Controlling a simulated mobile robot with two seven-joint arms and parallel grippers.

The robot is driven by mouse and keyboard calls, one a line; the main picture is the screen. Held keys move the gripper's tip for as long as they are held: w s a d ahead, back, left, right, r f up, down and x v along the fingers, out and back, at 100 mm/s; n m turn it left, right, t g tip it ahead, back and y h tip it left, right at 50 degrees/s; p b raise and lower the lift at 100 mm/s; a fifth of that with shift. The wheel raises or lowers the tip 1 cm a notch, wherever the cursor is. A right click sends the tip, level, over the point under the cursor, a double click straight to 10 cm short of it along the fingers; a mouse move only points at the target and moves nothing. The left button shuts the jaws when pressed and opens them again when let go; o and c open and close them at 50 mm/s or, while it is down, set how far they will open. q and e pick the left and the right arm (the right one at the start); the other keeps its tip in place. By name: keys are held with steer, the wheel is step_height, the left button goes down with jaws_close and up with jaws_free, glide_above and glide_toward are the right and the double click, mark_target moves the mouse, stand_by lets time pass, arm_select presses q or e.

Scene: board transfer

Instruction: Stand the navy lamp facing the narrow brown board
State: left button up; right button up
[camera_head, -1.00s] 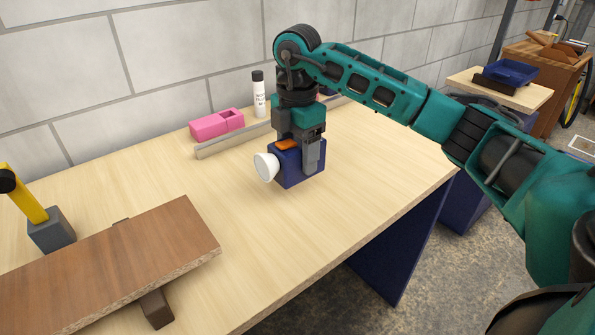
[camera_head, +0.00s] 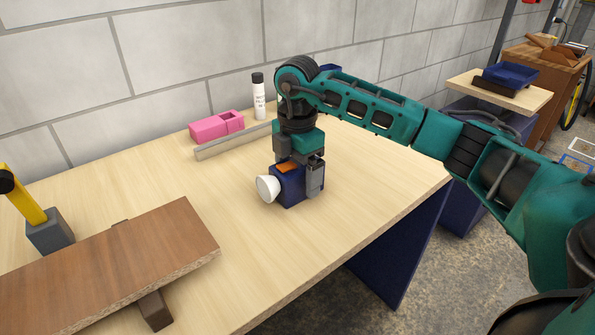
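The navy lamp (camera_head: 290,188) is a dark blue block with an orange patch on top and a white cone (camera_head: 267,188) on its left side. My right gripper (camera_head: 298,180) comes from above and is shut on it, a finger showing on its right side. The lamp is upright at or just above the tabletop; I cannot tell if it touches. Its cone points left, towards the brown board's side of the table. The brown board (camera_head: 120,257) lies at the left front, raised on a dark brown support (camera_head: 155,310). My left gripper is out of view.
A pink block (camera_head: 210,129), a white bottle with a black cap (camera_head: 259,100) and a long grey-beige bar (camera_head: 230,142) are at the back of the table. A grey block with a yellow arm (camera_head: 48,232) stands behind the board. The tabletop (camera_head: 370,200) right of the lamp is clear.

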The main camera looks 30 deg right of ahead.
mark_target(297, 163)
step_height(297, 163, up, 12)
steer(key=shift+p, duration=0.65)
steer(key=shift+r, duration=0.2)
